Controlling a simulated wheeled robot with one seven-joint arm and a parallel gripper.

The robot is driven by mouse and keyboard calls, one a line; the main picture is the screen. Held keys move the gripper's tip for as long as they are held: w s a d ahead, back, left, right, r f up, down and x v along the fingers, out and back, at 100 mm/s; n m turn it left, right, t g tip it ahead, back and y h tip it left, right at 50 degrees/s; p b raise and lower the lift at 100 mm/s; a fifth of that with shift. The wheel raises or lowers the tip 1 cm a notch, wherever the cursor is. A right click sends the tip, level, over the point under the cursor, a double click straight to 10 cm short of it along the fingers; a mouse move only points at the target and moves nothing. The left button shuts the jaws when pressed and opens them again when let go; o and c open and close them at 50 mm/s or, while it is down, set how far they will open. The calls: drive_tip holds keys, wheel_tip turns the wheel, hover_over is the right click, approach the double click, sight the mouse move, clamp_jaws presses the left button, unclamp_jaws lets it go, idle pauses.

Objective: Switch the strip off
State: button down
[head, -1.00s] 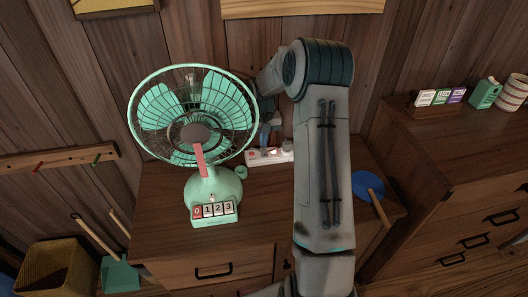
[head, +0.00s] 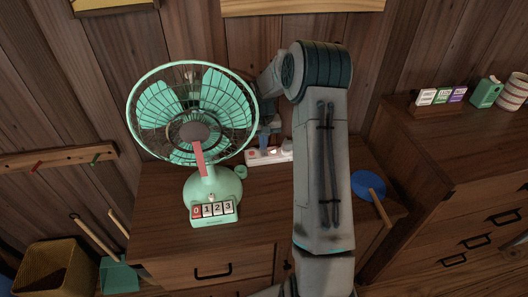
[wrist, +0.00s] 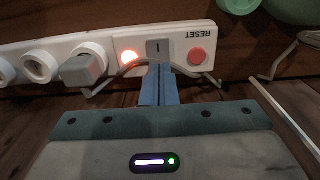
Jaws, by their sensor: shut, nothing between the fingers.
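The white power strip (wrist: 226,38) lies across the top of the wrist view. It carries a grey rocker switch (wrist: 158,46) marked "I", a glowing orange-red lamp (wrist: 128,58) to its left and a red RESET button (wrist: 196,56) to its right. The blue fingers of my gripper (wrist: 160,72) are shut and empty, with their tips right at the rocker's lower edge. I cannot tell whether they touch it. In the head view the strip (head: 256,157) lies at the back of the cabinet, its right part hidden by my arm.
A grey plug (wrist: 82,68) sits in one socket, beside empty sockets. A mint-green fan (head: 200,185) stands close left of the strip. A blue round thing with a wooden handle (head: 366,186) lies right of my arm. The wooden wall is close behind.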

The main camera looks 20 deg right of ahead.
drive_tip(key=shift+f, duration=0.15)
drive_tip(key=shift+r+p, duration=2.15)
drive_tip(key=shift+r, duration=1.4)
drive_tip(key=shift+f, duration=0.1)
